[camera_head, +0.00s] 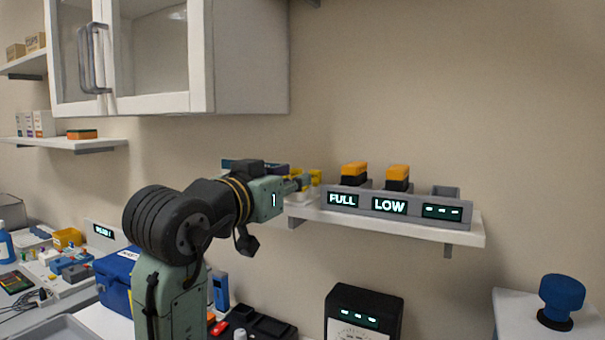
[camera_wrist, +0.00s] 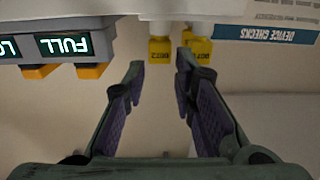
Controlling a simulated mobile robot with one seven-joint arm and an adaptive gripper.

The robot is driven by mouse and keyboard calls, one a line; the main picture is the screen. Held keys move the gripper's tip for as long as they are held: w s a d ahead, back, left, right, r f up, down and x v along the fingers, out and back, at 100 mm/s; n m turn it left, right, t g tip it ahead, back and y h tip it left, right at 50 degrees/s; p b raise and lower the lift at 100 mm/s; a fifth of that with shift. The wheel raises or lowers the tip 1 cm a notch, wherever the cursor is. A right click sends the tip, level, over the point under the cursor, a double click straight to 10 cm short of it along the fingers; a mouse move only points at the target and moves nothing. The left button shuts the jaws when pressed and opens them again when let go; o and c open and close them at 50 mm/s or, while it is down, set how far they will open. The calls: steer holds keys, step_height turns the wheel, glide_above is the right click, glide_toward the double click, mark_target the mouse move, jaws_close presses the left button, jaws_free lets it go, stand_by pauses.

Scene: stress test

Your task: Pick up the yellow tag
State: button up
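Two yellow tags show ahead of my gripper in the upside-down wrist view. One tag (camera_wrist: 160,50) appears in the gap between the fingertips. The other tag (camera_wrist: 201,52) is to its right, partly behind the right finger. Each is joined to a white piece, and their small dark print is too blurred to read surely. In the head view a yellow tag (camera_head: 315,175) shows just past my gripper (camera_head: 303,182) at the shelf's left end. My gripper (camera_wrist: 161,68) is open, with nothing between its purple pads. Contact with a tag is not visible.
The wall shelf (camera_head: 465,234) bears a grey charger rack (camera_head: 408,207) reading FULL and LOW, with orange-and-black packs (camera_head: 397,173), to the right of my gripper. A blue DEVICE CHECKS sign (camera_wrist: 265,34) is near the tags. A white cabinet (camera_head: 240,60) hangs above left.

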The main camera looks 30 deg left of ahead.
steer(key=shift+w, duration=1.05)
steer(key=c, duration=0.4)
steer(key=shift+r, duration=0.15)
